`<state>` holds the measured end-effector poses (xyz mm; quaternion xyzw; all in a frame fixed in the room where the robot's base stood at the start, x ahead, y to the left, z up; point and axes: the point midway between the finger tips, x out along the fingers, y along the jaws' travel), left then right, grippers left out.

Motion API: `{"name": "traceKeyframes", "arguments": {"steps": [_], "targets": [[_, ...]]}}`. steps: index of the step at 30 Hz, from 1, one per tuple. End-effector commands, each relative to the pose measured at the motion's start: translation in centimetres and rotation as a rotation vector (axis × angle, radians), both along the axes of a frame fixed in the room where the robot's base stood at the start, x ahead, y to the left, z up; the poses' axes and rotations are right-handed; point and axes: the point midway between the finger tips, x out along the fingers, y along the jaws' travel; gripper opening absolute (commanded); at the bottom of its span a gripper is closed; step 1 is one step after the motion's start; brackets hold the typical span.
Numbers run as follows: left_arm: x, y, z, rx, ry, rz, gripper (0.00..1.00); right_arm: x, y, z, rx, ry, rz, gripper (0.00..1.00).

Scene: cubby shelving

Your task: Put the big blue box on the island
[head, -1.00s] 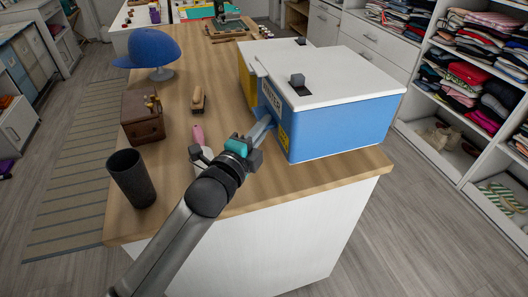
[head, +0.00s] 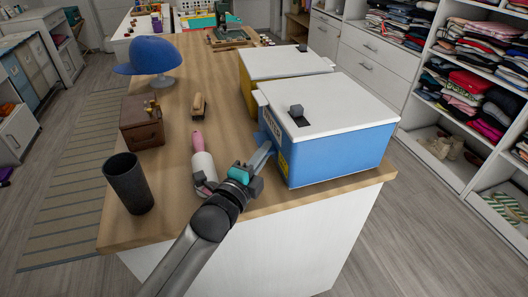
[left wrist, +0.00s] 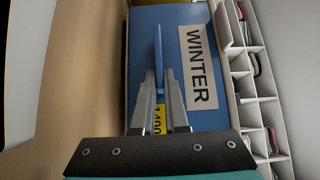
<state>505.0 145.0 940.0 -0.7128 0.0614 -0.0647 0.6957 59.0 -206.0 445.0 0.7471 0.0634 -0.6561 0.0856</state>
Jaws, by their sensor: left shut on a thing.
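The big blue box (head: 340,155) has a white lid with a dark knob, and stands at the near right end of the wooden island top (head: 172,178). Its base looks to be on the wood, close to the edge; I cannot see the contact clearly. My left gripper (head: 264,150) is shut on the blue handle (left wrist: 158,50) on the box's left side. In the left wrist view the fingers (left wrist: 160,88) pinch this handle beside a WINTER label (left wrist: 198,67) and a partly hidden yellow label. My right gripper is not in view.
A yellow box (head: 247,85) with a white lid stands just behind the blue one. A dark cup (head: 130,184), pink-handled roller (head: 203,165), brush (head: 198,106), brown box (head: 142,125) and blue cap (head: 154,55) are on the left. Clothes shelves (head: 470,85) stand at right.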

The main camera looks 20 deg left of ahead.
Motion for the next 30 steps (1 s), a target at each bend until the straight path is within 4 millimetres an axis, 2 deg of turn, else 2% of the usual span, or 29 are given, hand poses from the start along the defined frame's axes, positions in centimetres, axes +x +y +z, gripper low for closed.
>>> {"name": "traceKeyframes", "arguments": {"steps": [9,10,18,26,30], "targets": [[0.0,-0.1,-0.7,-0.009,0.001,-0.002,0.0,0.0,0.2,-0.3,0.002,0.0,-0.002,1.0],[-0.1,-0.1,-1.1,-0.006,0.011,0.0,0.14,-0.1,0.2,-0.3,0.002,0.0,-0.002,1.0],[-0.2,-0.1,-1.4,-0.011,0.018,-0.001,0.41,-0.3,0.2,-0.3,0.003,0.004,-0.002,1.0],[-0.2,-0.1,-1.3,-0.012,0.02,-0.002,0.41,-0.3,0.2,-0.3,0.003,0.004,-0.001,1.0],[-0.2,-0.1,0.1,-0.011,0.018,-0.001,0.41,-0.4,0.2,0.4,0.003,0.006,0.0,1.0]]}}
